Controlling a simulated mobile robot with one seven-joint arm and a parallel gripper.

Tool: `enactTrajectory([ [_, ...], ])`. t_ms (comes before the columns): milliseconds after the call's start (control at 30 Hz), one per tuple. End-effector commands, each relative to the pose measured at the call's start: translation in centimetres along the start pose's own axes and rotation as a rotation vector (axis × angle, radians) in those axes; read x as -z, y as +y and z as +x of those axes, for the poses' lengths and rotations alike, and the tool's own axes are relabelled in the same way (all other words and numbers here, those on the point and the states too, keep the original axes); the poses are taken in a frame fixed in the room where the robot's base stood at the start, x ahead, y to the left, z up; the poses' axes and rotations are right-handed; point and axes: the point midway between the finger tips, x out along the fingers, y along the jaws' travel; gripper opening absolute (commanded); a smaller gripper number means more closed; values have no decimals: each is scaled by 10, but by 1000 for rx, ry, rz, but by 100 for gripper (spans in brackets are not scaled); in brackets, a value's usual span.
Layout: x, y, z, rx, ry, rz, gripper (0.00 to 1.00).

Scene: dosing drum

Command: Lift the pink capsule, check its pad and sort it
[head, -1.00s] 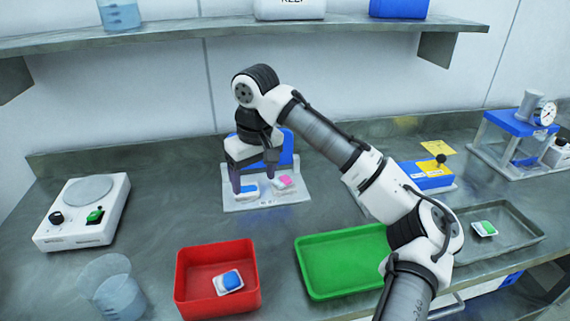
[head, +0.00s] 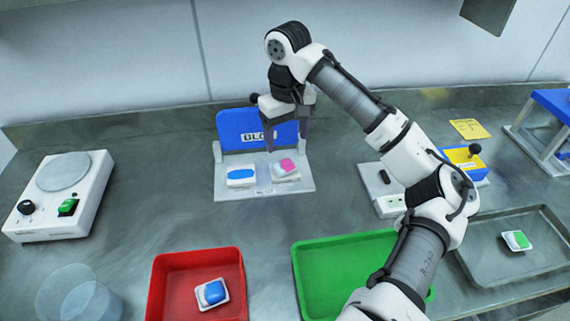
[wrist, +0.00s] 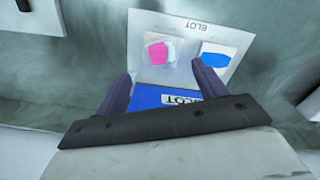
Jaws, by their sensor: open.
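The pink capsule (head: 287,165) lies tilted on a white pad at the right of the pale plate of a blue-backed stand (head: 222,191). A blue capsule (head: 241,174) on its own white pad lies left of it. In the wrist view the pink capsule (wrist: 158,52) is at the left and the blue one (wrist: 214,60) at the right, ahead of the fingers. My gripper (head: 287,143) is above the plate, in front of the blue back. Its fingers are apart and empty, and it touches neither capsule. The underside of the pink capsule's pad is hidden.
A red bin (head: 168,284) holding a blue capsule and a green tray (head: 312,271) stand in front. A metal tray (head: 476,266) with a green capsule is at the right. A white scale (head: 87,203) and a clear beaker (head: 84,303) are at the left. Bare counter surrounds the stand.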

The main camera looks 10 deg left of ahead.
Motion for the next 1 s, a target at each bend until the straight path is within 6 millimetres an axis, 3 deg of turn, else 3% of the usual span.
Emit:
enactTrajectory([
  [100, 0, -1, 21, 3, 0, -1, 71],
  [433, 3, -2, 44, 3, 0, 0, 71],
  [733, 8, -3, 81, 0, -1, 1, 71],
  [1000, 8, -3, 88, -1, 1, 0, 71],
])
